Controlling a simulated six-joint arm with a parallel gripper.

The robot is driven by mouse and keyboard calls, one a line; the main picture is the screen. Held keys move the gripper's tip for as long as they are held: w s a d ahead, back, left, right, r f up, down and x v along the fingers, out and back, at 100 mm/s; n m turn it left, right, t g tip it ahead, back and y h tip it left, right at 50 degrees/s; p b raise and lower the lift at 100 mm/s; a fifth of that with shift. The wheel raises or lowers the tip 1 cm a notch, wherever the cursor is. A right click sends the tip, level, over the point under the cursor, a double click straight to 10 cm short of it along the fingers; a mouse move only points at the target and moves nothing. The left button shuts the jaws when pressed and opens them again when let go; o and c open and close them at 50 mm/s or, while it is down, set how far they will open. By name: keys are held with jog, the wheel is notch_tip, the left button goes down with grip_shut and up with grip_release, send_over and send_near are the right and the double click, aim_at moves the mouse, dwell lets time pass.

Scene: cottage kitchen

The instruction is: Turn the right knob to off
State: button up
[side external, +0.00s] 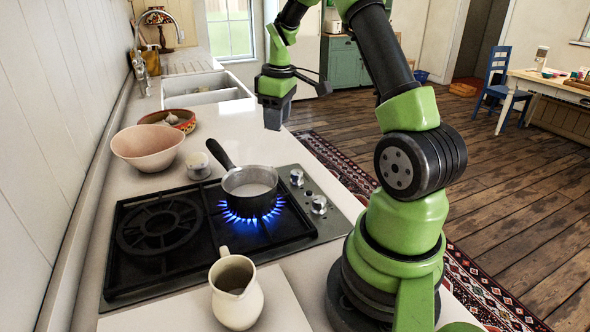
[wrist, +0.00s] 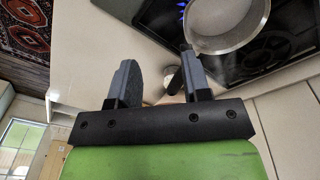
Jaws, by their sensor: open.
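Two silver knobs stand on the steel strip at the right side of the hob in the side view: a far knob (side external: 297,177) and a near knob (side external: 319,204). I cannot tell which of them the task calls right. Blue flames burn under a saucepan (side external: 250,182) on the burner beside them. My gripper (side external: 276,115) is above the counter beyond the hob, apart from both knobs. In the wrist view my gripper (wrist: 163,75) has its two fingers apart with nothing held between them. The saucepan (wrist: 228,30) shows there too, but I cannot make out a knob.
The saucepan's dark handle (side external: 220,153) points back and left. A pink bowl (side external: 148,147), a patterned dish (side external: 170,120) and a small lidded jar (side external: 198,165) stand behind the hob. A cream jug (side external: 236,291) stands in front. A sink (side external: 205,90) lies beyond. The left burner (side external: 160,226) is unlit.

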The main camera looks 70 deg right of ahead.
jog(key=n+g, duration=0.1)
send_over(295, 171)
notch_tip(295, 171, down, 7)
jog(key=shift+y, duration=0.3)
notch_tip(295, 171, down, 9)
jog(key=shift+a+f, duration=0.1)
jog(key=shift+f, duration=0.05)
jog(key=shift+c, duration=0.4)
jog(key=c, duration=0.6)
